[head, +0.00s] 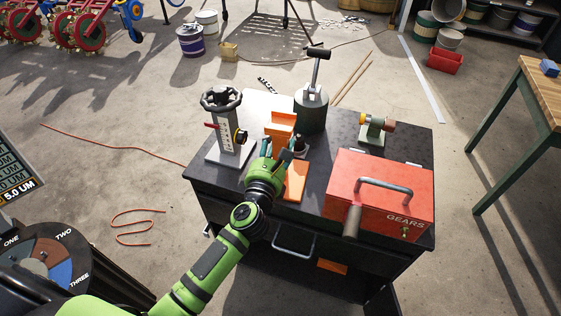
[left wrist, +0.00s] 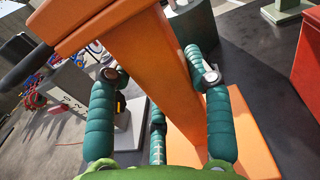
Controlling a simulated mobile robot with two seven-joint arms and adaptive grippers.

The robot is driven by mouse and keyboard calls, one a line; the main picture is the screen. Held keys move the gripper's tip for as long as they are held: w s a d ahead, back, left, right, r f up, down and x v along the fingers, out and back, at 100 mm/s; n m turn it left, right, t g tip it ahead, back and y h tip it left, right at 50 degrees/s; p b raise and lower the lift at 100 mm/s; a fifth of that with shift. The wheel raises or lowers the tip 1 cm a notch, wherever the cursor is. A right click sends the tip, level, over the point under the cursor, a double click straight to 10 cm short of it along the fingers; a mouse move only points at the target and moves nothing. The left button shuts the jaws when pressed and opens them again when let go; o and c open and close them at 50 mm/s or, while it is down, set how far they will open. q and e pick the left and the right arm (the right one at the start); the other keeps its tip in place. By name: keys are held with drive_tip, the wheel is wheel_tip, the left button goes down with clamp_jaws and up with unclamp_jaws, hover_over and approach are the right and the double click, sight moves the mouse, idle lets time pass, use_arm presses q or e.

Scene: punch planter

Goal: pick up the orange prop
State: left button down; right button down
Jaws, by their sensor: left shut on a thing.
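The orange prop (head: 281,122) is upright at the middle of the black cart top, with a block-like head, a slanted column and a flat base plate. In the left wrist view its column (left wrist: 158,70) runs between my fingers. My left gripper (head: 284,149) reaches in from the front and is shut on the prop's column; it also shows in the left wrist view (left wrist: 158,76), with green ribbed fingers on both sides of the column. The base plate appears to rest on the cart, but I cannot tell if it touches. My right gripper is out of view.
On the cart (head: 345,135), a grey handwheel press (head: 229,130) stands left of the prop and a dark cylinder with a lever (head: 311,108) behind it. A red GEARS box (head: 380,196) is close on the right. A small green device (head: 374,130) sits at the back right.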

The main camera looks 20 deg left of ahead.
use_arm(q)
drive_tip(key=shift+w+r, duration=0.15)
drive_tip(key=shift+r, duration=0.15)
